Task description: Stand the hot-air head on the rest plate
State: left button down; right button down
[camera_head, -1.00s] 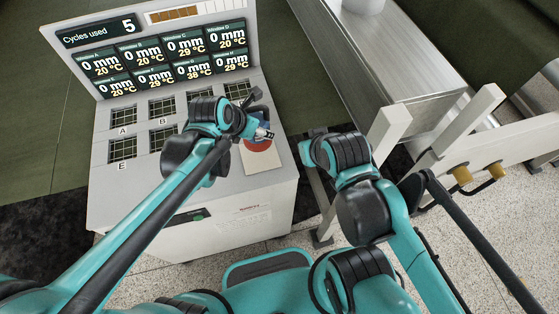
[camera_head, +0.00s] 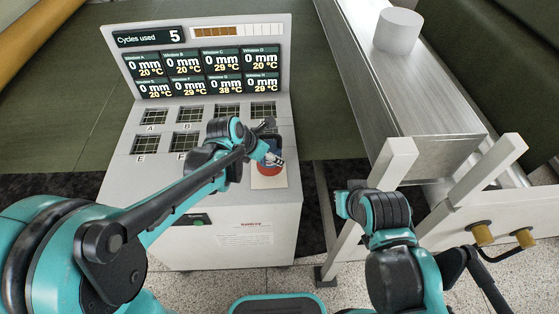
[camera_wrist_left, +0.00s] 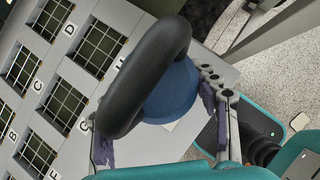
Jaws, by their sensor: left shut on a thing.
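The hot-air head (camera_wrist_left: 168,88) has a blue round body and a thick black loop handle, which fills the middle of the left wrist view. My left gripper (camera_wrist_left: 158,112) is shut on it, with one finger on each side. In the head view, my left gripper (camera_head: 274,158) is over the right front of the grey cabinet, partly covering the head's black handle (camera_head: 265,126). The pale rest plate (camera_head: 268,182) lies beneath, with a red round patch showing. I cannot tell whether the head touches the plate. My right arm is at the lower right; its gripper is not visible.
The grey cabinet (camera_head: 235,212) has several grid windows left of the plate and an upright display panel (camera_head: 205,72) behind. A metal conveyor (camera_head: 360,80) with a white cylinder (camera_head: 398,31) and white posts (camera_head: 390,165) stands to the right.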

aim_at(268, 162)
pick_arm(q)
jog(key=shift+w+a+f, duration=0.3)
jog(key=shift+w, duration=0.1)
jog(key=shift+f+b, duration=0.9)
jog(key=shift+f, duration=1.05)
jog(key=shift+s, duration=0.1)
jog(key=shift+f, duration=0.15)
jog(key=shift+c, duration=2.2)
grip_release()
